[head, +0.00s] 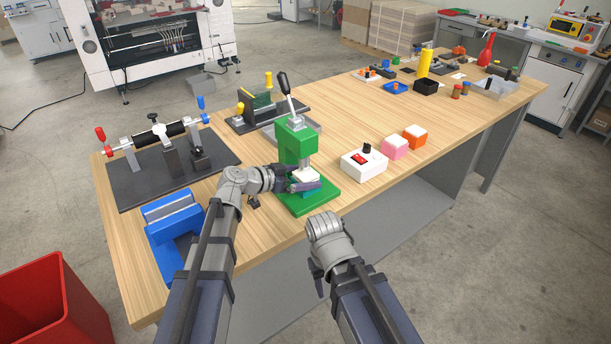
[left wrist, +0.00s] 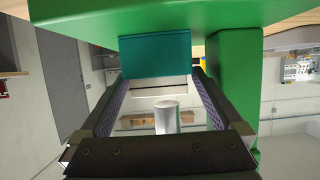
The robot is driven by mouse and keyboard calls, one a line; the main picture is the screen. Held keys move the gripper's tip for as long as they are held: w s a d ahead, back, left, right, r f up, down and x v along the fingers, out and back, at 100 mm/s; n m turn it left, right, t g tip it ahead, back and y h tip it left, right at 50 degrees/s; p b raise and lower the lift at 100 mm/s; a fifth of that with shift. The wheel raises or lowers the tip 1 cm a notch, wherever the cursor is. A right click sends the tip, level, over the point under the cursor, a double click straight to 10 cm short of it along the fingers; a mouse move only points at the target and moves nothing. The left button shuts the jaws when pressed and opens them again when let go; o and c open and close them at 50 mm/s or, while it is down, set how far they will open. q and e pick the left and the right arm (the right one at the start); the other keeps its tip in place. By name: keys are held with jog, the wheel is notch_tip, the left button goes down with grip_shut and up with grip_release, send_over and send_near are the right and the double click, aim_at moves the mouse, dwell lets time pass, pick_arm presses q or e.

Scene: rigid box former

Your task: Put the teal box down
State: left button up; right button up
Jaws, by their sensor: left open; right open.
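The teal box (head: 309,190), with a white top, rests upright on the base (head: 325,202) of the green press (head: 297,145). In the left wrist view, which is upside down, the teal box (left wrist: 155,55) sits against the green base, with the grey ram (left wrist: 167,117) by its white side. My left gripper (head: 293,183) is open at the press; its fingers (left wrist: 158,95) lie on either side of the box's white part. Contact cannot be told. My right gripper (head: 317,280) is low at the table's front edge, away from the box; its fingertips are mostly hidden.
A white switch box (head: 364,164), a pink box (head: 395,148) and an orange box (head: 415,136) stand right of the press. A blue fixture (head: 172,222) and a black-based roller jig (head: 165,165) are at the left. The front wood strip right of the press is clear.

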pick_arm(q)
jog(key=p+v, duration=0.3)
jog(key=v, duration=0.8)
jog(key=shift+p, duration=0.4)
jog(key=shift+s+f, duration=0.15)
jog(key=shift+s, duration=0.05)
